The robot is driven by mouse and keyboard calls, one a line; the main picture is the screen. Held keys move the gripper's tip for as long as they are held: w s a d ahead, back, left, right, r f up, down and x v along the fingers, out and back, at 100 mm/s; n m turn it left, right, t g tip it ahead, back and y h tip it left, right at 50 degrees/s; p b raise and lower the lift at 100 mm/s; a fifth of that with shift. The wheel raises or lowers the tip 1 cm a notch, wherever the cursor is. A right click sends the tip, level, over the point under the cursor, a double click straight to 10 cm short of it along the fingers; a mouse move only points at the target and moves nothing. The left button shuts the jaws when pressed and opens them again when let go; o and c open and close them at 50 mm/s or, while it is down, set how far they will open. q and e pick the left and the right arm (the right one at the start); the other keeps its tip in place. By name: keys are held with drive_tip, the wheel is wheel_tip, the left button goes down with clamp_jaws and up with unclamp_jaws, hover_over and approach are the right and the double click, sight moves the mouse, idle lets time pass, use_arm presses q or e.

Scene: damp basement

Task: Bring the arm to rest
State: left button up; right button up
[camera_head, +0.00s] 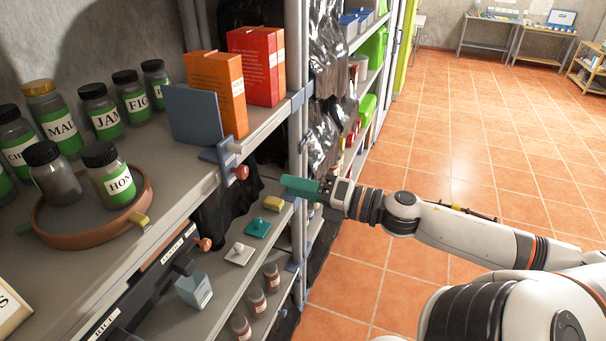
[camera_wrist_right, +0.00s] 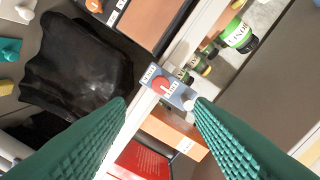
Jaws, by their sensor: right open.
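My right gripper (camera_head: 292,186) reaches in from the right in the head view, beside the shelf's front post. Its green ribbed fingers are spread and empty in the wrist view (camera_wrist_right: 160,106). Beyond the fingertips is a blue-grey plate (camera_wrist_right: 152,77) with small labels and a red knob (camera_wrist_right: 161,86). In the head view the red knob (camera_head: 241,172) is on the shelf edge, left of the gripper and apart from it. My left gripper is not in view.
The upper shelf holds labelled jars (camera_head: 107,119), a round brown tray (camera_head: 72,236), an orange box (camera_head: 228,84) and a red box (camera_head: 264,62). Small lidded items (camera_head: 257,227) stand on the lower shelf. Black plastic (camera_wrist_right: 75,70) hangs near the gripper. Tiled floor (camera_head: 470,140) is open at right.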

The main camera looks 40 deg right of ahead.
drive_tip(key=shift+s+d, duration=0.2)
drive_tip(key=shift+s, duration=0.1)
idle(0.4)
drive_tip(key=s+d+f+m+h+b, duration=0.1)
drive_tip(key=d+f+m+h+b, duration=0.1)
drive_tip(key=d+f+m+h, duration=0.45)
drive_tip(key=d+f+m+h+b, duration=0.15)
drive_tip(key=d+f+m, duration=0.25)
drive_tip(key=d+f, duration=0.65)
drive_tip(key=s+f+m+g+h+b, duration=0.1)
drive_tip(key=s+f+m+g+b, duration=0.2)
drive_tip(key=f, duration=1.1)
drive_tip(key=s+f+m+g+h+b, duration=0.15)
drive_tip(key=s+f+m, duration=0.4)
drive_tip(key=f, duration=0.75)
drive_tip(key=s+a+f+m+g+y+b, duration=0.1)
drive_tip(key=s+a+f+m+g, duration=0.15)
drive_tip(key=s+a+f, duration=0.55)
drive_tip(key=s+a+f+m+g+b, duration=0.2)
drive_tip(key=a+f+g, duration=0.15)
drive_tip(key=f, duration=0.85)
drive_tip(key=s+a+f+m+g+y+b, duration=0.1)
drive_tip(key=s+a+f+m+g, duration=0.1)
drive_tip(key=s+a+f, duration=0.6)
drive_tip(key=s+a+f+m+g+y+b, duration=0.1)
drive_tip(key=s+a+f, duration=0.4)
drive_tip(key=a+f, duration=0.5)
drive_tip(key=shift+s+a+g+b, duration=0.4)
drive_tip(key=shift+a+g+b, duration=0.25)
drive_tip(key=shift+g, duration=0.4)
